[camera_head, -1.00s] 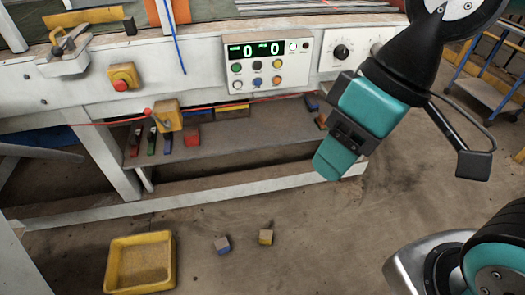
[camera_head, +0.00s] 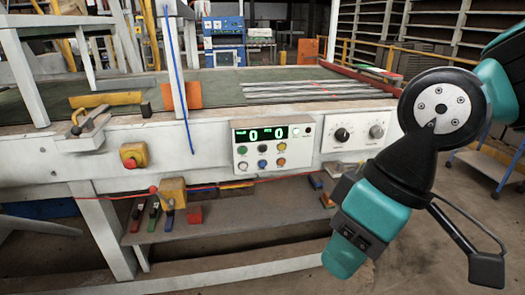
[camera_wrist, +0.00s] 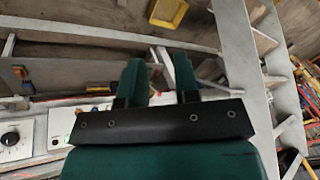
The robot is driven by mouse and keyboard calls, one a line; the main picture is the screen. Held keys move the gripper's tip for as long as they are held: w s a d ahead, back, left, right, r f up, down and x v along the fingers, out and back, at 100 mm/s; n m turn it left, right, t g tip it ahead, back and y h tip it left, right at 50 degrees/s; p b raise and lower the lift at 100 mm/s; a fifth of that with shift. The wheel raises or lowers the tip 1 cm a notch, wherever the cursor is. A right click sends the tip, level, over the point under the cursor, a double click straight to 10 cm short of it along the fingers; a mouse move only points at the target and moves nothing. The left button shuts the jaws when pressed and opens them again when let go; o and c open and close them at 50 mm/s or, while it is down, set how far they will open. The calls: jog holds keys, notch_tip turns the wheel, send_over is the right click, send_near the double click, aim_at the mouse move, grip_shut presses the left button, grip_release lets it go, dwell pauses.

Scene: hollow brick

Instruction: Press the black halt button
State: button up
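The white control panel (camera_head: 272,173) is on the front of the machine, with a dark display showing green zeros. A dark button that looks black (camera_head: 262,148) sits in the middle of its upper row, above a blue one (camera_head: 262,164). My gripper (camera_head: 343,258) hangs to the right of and below the panel in the head view, apart from it. The wrist view shows its two teal fingers (camera_wrist: 158,72) separated with nothing between them. Part of the panel (camera_wrist: 60,122) shows left of the fingers there; the black button cannot be made out.
A red emergency button on a yellow base (camera_head: 133,155) is at left. A yellow box (camera_head: 173,192) with a red cable hangs below the machine's front. A shelf (camera_head: 220,229) holds coloured parts underneath.

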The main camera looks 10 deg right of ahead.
grip_shut()
dwell(1.4)
